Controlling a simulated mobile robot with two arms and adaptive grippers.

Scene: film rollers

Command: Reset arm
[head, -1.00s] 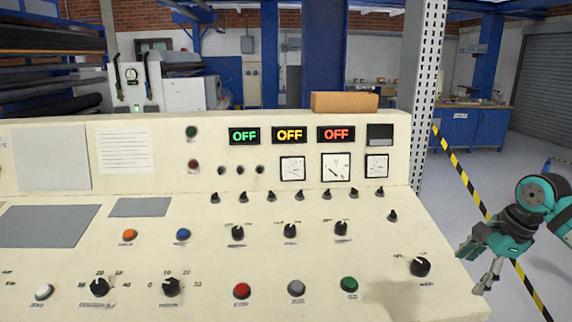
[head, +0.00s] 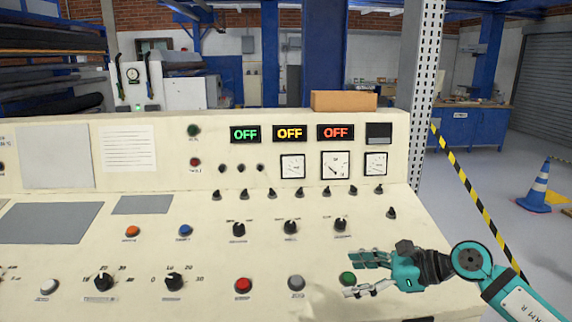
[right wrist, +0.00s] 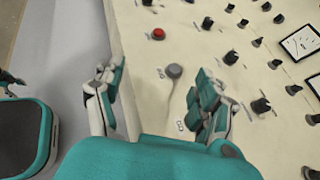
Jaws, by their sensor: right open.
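My right gripper (head: 352,275) is teal, white and black, and its arm reaches in from the right over the right part of the cream control panel (head: 420,215). It is open and empty, with its fingertips beside the green button (head: 348,279). In the right wrist view, the open fingers of the gripper (right wrist: 162,92) spread on either side of a grey button (right wrist: 174,71). Whether they touch the panel, I cannot tell. My left gripper is not in the head view.
The panel carries a red button (head: 243,285), several black knobs, gauges and three lit OFF displays (head: 290,133). A cardboard box (head: 343,101) sits on its top. A perforated post (head: 421,95) stands behind right. Open floor with a traffic cone (head: 537,190) lies to the right.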

